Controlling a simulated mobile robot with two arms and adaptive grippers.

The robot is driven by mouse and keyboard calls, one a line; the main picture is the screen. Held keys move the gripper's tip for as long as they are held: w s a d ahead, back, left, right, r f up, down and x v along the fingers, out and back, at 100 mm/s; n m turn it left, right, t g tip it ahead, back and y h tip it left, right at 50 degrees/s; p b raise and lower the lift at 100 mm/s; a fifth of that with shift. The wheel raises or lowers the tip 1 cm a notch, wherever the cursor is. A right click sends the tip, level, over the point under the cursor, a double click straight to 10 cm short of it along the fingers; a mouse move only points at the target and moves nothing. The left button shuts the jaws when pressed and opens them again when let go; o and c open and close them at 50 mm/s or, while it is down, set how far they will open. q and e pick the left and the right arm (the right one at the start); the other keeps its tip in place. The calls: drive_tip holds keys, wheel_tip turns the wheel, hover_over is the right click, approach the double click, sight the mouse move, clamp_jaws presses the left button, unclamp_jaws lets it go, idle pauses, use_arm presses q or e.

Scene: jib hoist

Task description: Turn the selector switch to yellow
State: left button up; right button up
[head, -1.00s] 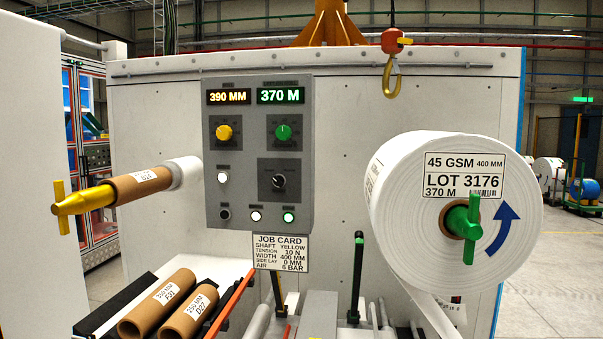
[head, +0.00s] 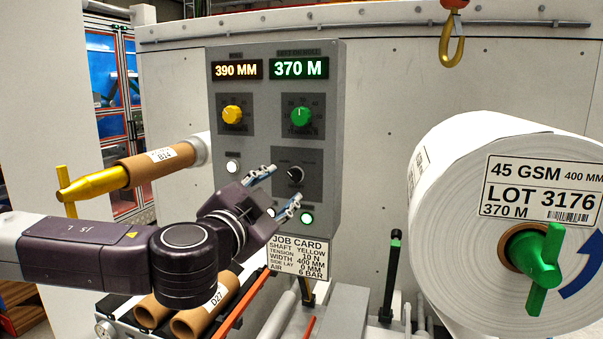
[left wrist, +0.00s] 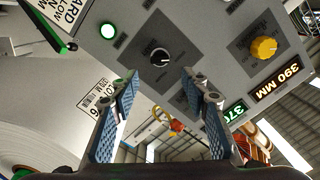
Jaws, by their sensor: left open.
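The selector switch (head: 296,175) is a small black knob with a white mark, on the lower right of the grey control panel (head: 328,120). Its lettering is too small to read. In the left wrist view the switch (left wrist: 160,57) shows just beyond the fingertips, roughly centred between them. My left gripper (head: 286,184) is open, its two blue-padded fingers pointing at the switch from the lower left. In the left wrist view the gripper (left wrist: 161,82) is empty, and no contact with the switch shows. My right gripper is not in view.
A yellow knob (head: 232,115) and a green knob (head: 301,117) sit above the switch under lit displays. A lit green button (head: 307,218) lies just below. A job card (head: 296,257) hangs under the panel. A large white roll (head: 470,230) stands at right.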

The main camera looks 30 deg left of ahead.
sight(295, 176)
use_arm(q)
drive_tip(key=p+x, duration=0.1)
drive_tip(key=x, duration=0.2)
drive_tip(key=shift+a+r, duration=0.1)
drive_tip(key=p+x, duration=0.1)
drive_tip(key=x, duration=0.2)
drive_tip(key=shift+w, duration=0.55)
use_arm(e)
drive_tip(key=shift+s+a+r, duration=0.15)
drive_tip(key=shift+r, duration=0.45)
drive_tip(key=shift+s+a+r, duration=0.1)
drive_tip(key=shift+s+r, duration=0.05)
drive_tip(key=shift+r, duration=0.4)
use_arm(q)
drive_tip(key=shift+c, duration=0.3)
clamp_jaws()
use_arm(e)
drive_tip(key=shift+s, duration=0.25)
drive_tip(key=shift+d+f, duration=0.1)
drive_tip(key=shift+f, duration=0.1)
